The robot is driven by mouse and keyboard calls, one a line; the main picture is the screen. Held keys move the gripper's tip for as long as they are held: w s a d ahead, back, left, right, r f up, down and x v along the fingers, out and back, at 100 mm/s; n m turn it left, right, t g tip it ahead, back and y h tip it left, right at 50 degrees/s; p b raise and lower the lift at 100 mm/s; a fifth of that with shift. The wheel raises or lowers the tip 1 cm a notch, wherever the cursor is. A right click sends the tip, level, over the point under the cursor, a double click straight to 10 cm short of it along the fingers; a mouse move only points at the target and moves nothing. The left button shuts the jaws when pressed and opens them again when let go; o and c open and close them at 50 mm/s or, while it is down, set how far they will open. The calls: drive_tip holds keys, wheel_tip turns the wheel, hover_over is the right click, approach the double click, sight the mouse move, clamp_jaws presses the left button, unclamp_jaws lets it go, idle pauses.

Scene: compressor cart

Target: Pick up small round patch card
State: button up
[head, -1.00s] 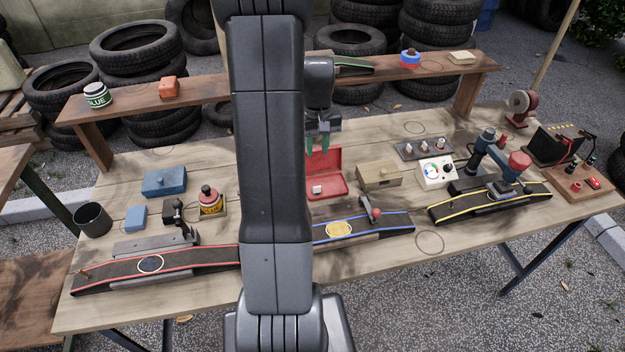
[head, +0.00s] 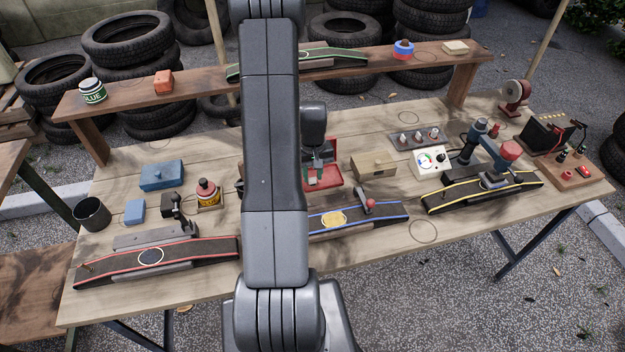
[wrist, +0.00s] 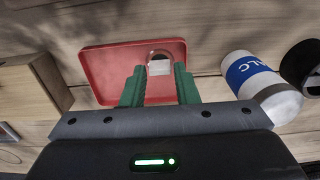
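The small round patch card (wrist: 160,64) shows in the wrist view as a small pale piece with a rounded grey top, lying in the red tray (wrist: 105,72). In the head view the red tray (head: 332,178) stands mid-table, and my gripper hides the card there. My gripper (wrist: 158,72) is open, with its two green fingers apart and pointing at the tray. The card appears between the fingertips in the wrist view, with a gap on each side. I cannot tell how far the fingertips are above it. In the head view my gripper (head: 316,172) is over the tray.
A wooden box (head: 374,165) stands right of the tray. A tyre strip with blue edges (head: 385,214) lies in front. The raised shelf (head: 200,96) runs behind.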

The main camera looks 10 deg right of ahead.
drive_tip(key=shift+f, duration=0.3)
drive_tip(key=shift+c, duration=0.2)
clamp_jaws()
